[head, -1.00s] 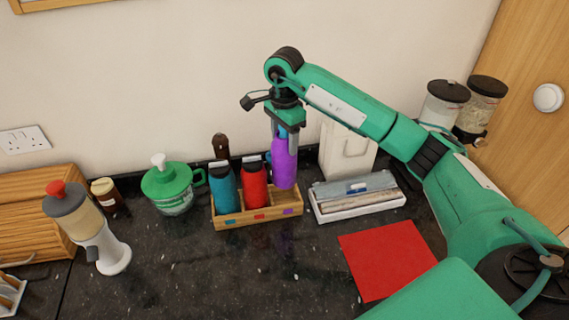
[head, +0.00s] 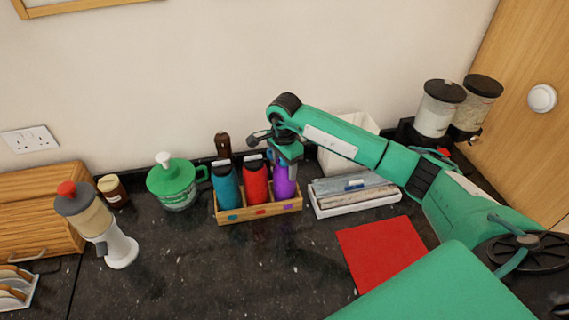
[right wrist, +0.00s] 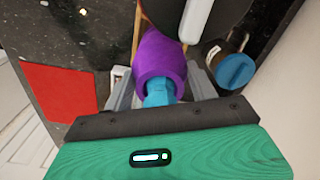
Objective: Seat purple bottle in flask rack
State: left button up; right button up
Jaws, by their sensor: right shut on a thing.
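The purple bottle (head: 284,183) stands upright in the right compartment of the wooden flask rack (head: 259,214), beside a red bottle (head: 256,183) and a teal bottle (head: 227,187). My right gripper (head: 287,160) is above the purple bottle, shut on its top. In the right wrist view the purple bottle (right wrist: 160,58) sits between the fingers, its blue top (right wrist: 159,93) closest to the palm. The bottle's base is hidden by the rack's front wall. My left gripper is not in view.
A white tray (head: 357,208) with flat packets is close to the rack's right. A red mat (head: 383,253) lies in front of it. A green-lidded jug (head: 175,184) is at the left and a dark bottle (head: 222,145) behind. The counter in front is clear.

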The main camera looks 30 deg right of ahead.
jog(key=shift+f, duration=0.15)
jog(key=o, duration=1.4)
jog(key=shift+c, duration=0.2)
jog(key=shift+r, duration=0.3)
notch_tip(320, 180, up, 10)
jog(key=b, duration=0.5)
jog(key=shift+r, duration=0.2)
jog(key=shift+r+b, duration=0.4)
jog(key=shift+r, duration=0.3)
jog(key=shift+s+f, duration=0.1)
